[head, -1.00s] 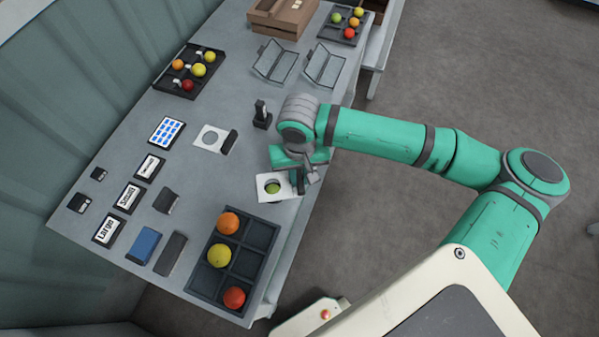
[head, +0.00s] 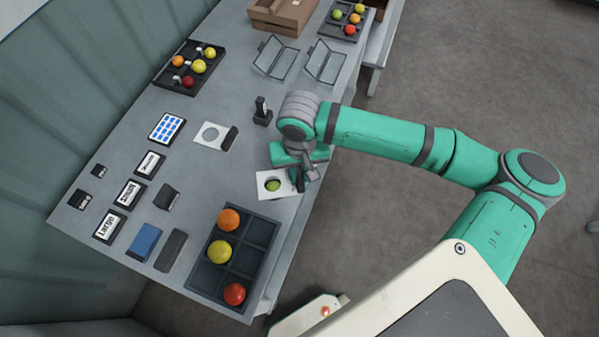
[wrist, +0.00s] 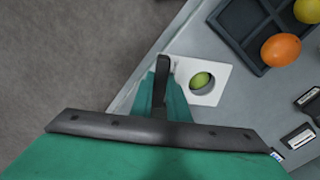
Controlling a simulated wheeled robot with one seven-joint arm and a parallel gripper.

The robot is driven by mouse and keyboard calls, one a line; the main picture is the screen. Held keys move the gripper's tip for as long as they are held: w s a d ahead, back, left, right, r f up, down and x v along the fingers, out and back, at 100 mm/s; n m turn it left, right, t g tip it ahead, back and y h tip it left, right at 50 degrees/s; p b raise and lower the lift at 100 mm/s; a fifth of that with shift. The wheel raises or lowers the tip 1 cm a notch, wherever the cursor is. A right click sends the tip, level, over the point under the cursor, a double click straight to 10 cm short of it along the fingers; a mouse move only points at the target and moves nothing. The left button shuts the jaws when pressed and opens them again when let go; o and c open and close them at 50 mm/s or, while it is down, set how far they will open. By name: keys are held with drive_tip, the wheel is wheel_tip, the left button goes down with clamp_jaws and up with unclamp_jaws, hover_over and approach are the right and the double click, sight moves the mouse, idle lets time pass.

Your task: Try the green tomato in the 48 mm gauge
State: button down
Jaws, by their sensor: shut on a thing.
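My gripper (head: 299,178) is shut on the dark handle of a white gauge plate (head: 261,191) near the table's right edge. The wrist view also shows my gripper (wrist: 163,75) at the left side of the plate (wrist: 216,68). The green tomato (head: 272,184) shows inside the plate's round hole. In the wrist view the tomato (wrist: 200,79) sits toward the upper left of the hole, with a grey gap at the lower right. I cannot tell how far it is through. No size marking on the plate is readable.
A second white gauge plate (head: 201,139) with a dark handle lies farther left. A dark compartment tray (head: 247,261) holds orange, yellow and red tomatoes in front. Label blocks (head: 131,194) and a blue block (head: 144,241) lie left. Bare table separates the two plates.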

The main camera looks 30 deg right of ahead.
drive_tip(key=shift+f, duration=1.65)
idle(0.9)
idle(1.1)
drive_tip(key=shift+r, duration=3.8)
